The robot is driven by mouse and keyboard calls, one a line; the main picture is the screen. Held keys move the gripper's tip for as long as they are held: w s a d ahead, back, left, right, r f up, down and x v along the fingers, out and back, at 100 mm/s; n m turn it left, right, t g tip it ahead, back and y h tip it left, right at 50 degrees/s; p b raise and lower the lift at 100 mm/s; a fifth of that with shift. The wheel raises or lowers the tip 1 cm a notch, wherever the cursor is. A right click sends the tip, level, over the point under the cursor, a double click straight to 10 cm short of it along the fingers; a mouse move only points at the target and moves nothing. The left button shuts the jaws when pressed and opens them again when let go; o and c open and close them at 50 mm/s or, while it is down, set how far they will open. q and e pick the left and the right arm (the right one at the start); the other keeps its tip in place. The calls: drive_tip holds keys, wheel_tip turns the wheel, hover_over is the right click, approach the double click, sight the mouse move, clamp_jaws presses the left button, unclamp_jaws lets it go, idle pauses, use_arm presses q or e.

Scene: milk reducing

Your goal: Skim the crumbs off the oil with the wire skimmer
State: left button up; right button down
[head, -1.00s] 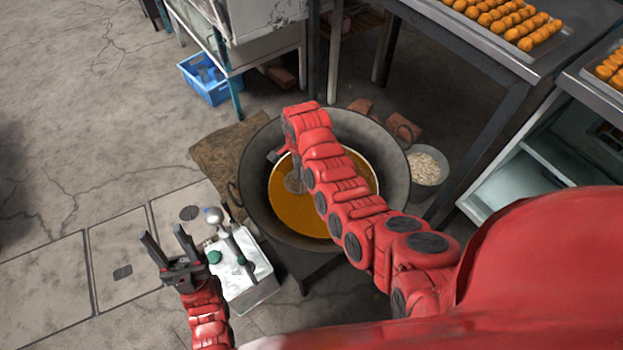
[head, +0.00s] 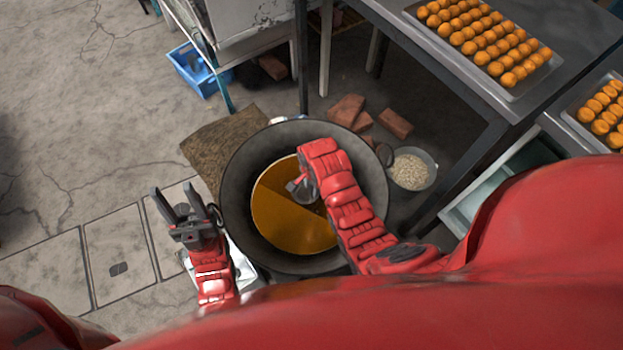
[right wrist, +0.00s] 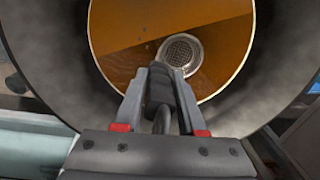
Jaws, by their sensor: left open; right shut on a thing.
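A large dark wok (head: 240,170) holds orange-brown oil (head: 285,215). The wire skimmer's round mesh head (right wrist: 180,52) lies at the oil in the right wrist view; whether it is under the surface is hard to tell. My right gripper (right wrist: 160,95) is shut on the skimmer's dark handle (right wrist: 162,90). In the head view the right gripper (head: 300,190) is over the oil, and my arm hides part of the wok. A few small specks show near the mesh head. My left gripper (head: 188,205) is open and empty, left of the wok.
A bucket of pale bits (head: 412,170) stands right of the wok. Bricks (head: 346,109) and a sack-like mat (head: 222,150) lie behind it. Trays of fried balls (head: 490,45) sit on metal tables at the right. A blue crate (head: 197,70) is at the back left.

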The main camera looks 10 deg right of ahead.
wheel_tip(320, 180, down, 6)
drive_tip(key=b, duration=0.3)
drive_tip(key=w+d+b, duration=0.1)
drive_tip(key=w, duration=0.1)
drive_tip(key=w+d+b, duration=0.1)
drive_tip(key=w, duration=0.1)
drive_tip(key=w+d+b, duration=0.1)
drive_tip(key=w, duration=0.1)
drive_tip(key=shift+w+d+r, duration=0.1)
drive_tip(key=shift+d+r, duration=0.15)
drive_tip(key=shift+d, duration=0.15)
wheel_tip(320, 180, up, 7)
drive_tip(key=p, duration=0.3)
drive_tip(key=shift+f+p, duration=0.2)
drive_tip(key=shift+p, duration=0.2)
drive_tip(key=shift+f, duration=0.1)
